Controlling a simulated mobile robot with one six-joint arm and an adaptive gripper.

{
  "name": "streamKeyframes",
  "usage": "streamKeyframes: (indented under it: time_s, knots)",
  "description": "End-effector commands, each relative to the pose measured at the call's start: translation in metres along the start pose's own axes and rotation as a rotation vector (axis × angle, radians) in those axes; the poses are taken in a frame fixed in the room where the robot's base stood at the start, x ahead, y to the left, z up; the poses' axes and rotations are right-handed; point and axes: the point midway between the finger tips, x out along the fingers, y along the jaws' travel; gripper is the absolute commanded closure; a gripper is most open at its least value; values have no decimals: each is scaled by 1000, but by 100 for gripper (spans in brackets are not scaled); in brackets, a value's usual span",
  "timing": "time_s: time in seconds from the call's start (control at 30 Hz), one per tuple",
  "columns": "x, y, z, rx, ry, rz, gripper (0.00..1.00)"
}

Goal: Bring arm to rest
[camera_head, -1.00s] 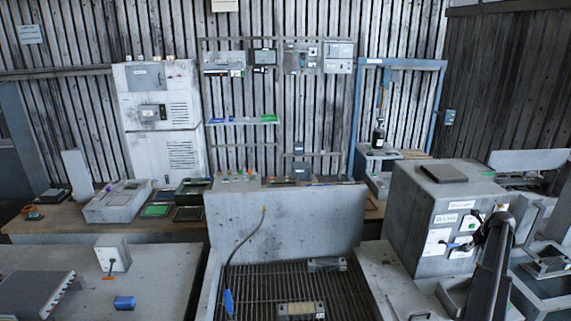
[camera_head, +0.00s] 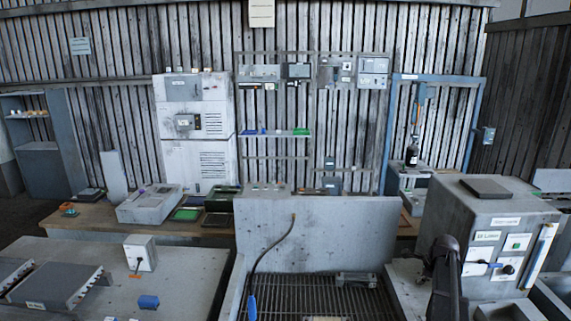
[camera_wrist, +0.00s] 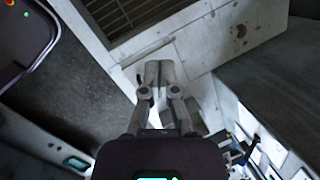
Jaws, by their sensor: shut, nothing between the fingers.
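My gripper (camera_wrist: 158,75) shows in the wrist view with its two fingers together, shut and empty. It hangs over a pale grey metal surface (camera_wrist: 205,50), beside the corner of a dark slatted grate (camera_wrist: 120,18). In the head view my dark arm stands upright at the lower right, in front of the grey cabinet (camera_head: 480,235). My gripper cannot be made out in the head view.
A slatted bench (camera_head: 330,299) with an upright back panel (camera_head: 320,235) stands in the middle. A grey table (camera_head: 195,270) with a blue block (camera_head: 148,302) is at the left. The grey cabinet has switches and labels close to my arm.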

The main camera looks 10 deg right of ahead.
Motion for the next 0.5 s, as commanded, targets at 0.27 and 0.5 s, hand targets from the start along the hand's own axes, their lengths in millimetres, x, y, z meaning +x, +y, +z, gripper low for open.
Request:
streamKeyframes:
  time_s: [0.27,0.5]
  knots:
    - [33,77,89,-464,3,77,100]
    - [53,144,149,-861,-7,142,100]
